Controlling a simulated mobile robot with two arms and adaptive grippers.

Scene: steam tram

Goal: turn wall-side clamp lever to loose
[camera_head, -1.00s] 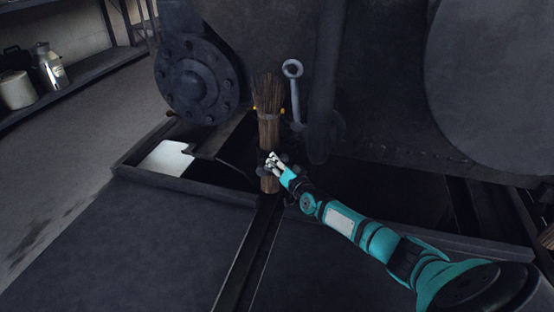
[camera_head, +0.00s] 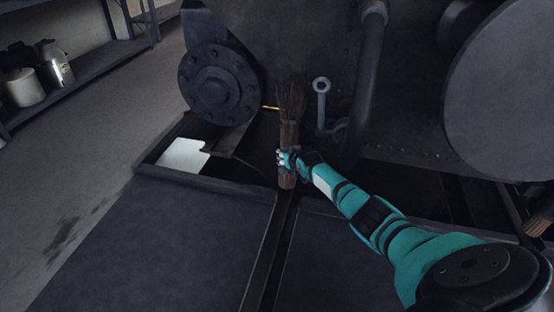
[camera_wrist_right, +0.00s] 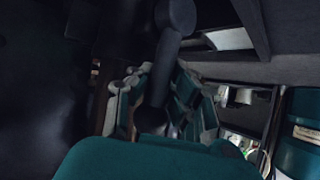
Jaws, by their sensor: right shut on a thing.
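My right gripper (camera_head: 284,158) is in front of the brown bundle of twigs, a brush (camera_head: 289,120), in the head view. In the right wrist view a dark lever (camera_wrist_right: 161,78) with a rounded end runs down between the fingers of my right gripper (camera_wrist_right: 158,112), which is shut on it. I take this to be the clamp lever. In the head view the hand and brush largely hide it, so its angle is hard to tell. My left gripper is not in view.
A grey ring-ended rod (camera_head: 322,103) and a thick dark pipe (camera_head: 366,85) stand right of the brush. A bolted round flange (camera_head: 217,85) is to the left. A white plate (camera_head: 184,156) lies in the floor opening. A shelf with cans (camera_head: 57,66) stands far left.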

